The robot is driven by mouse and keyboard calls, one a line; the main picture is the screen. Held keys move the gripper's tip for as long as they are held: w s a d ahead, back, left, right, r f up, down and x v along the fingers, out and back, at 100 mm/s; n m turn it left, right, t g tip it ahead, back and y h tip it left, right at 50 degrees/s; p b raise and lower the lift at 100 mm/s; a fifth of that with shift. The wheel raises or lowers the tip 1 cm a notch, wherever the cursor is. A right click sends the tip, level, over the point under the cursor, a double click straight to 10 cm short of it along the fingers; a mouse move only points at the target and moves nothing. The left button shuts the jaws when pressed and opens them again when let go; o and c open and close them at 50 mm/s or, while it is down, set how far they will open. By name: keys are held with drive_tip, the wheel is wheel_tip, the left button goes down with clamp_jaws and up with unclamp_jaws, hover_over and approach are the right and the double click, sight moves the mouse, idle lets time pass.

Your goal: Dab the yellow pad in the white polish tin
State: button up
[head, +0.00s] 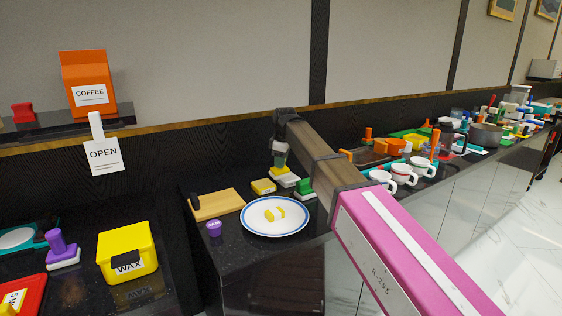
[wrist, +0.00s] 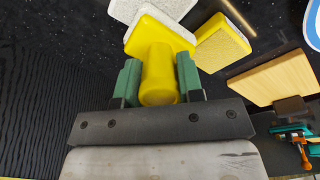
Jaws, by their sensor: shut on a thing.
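My gripper (wrist: 157,82) is shut on the upright yellow handle (wrist: 158,75) of the yellow pad (wrist: 150,36), with one green finger on each side. The pad's square yellow base lies just beyond the fingertips. In the head view my gripper (head: 280,152) is over the back of the dark counter, with the yellow pad (head: 280,170) under it. I cannot tell whether the pad touches the counter. I cannot pick out the white polish tin for sure; a flat round white thing (head: 15,238) sits in a teal holder at the far left.
Another yellow block (head: 263,186), a whitish block (head: 289,180) and a green-handled piece (head: 304,189) crowd around the held pad. A yellow WAX tub (head: 127,240) stands left, across a gap.

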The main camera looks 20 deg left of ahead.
drive_tip(key=shift+r, duration=0.1)
drive_tip(key=shift+r, duration=3.9)
